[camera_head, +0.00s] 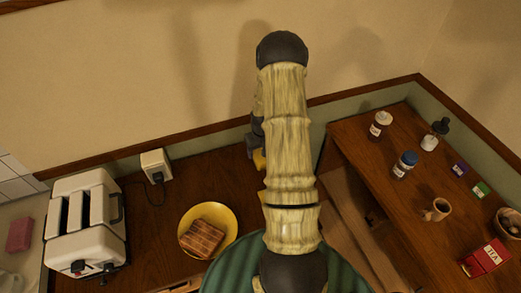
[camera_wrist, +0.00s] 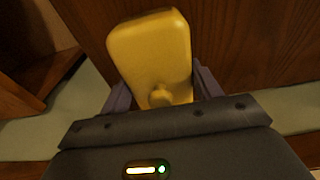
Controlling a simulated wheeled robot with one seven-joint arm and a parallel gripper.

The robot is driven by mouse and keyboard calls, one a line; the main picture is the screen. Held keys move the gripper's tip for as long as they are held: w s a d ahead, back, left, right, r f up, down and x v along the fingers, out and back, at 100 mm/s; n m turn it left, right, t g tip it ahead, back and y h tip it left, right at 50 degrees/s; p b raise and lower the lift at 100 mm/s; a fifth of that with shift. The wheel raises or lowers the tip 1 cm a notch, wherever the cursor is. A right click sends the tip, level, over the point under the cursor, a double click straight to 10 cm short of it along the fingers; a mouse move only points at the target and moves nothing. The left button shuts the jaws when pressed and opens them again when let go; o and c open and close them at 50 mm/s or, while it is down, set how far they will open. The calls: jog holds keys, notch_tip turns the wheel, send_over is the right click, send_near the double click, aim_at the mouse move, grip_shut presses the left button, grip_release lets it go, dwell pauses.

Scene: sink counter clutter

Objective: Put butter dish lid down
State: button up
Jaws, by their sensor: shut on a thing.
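The yellow butter dish lid (camera_wrist: 150,48) has a rounded block shape with a small round knob. In the wrist view it sits between the two fingers of my gripper (camera_wrist: 162,88), which is shut on it. In the head view only a small yellow part of the lid (camera_head: 260,160) shows beside my gripper (camera_head: 256,150), near the back wall. My arm hides most of both. I cannot tell whether the lid touches the counter. No butter dish base is clearly visible.
A yellow plate with toast (camera_head: 229,221) and a white toaster (camera_head: 88,225) stand on the left. Bare wood shows behind the plate.

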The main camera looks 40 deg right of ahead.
jog(key=shift+f, duration=0.2)
jog(key=o, duration=1)
jog(key=shift+o, duration=0.2)
jog(key=shift+r, duration=0.1)
notch_tip(320, 180, up, 12)
jog(key=s+b, duration=0.1)
jog(key=b, duration=0.2)
jog(key=shift+s+a, duration=0.2)
jog(key=shift+a+r, duration=0.1)
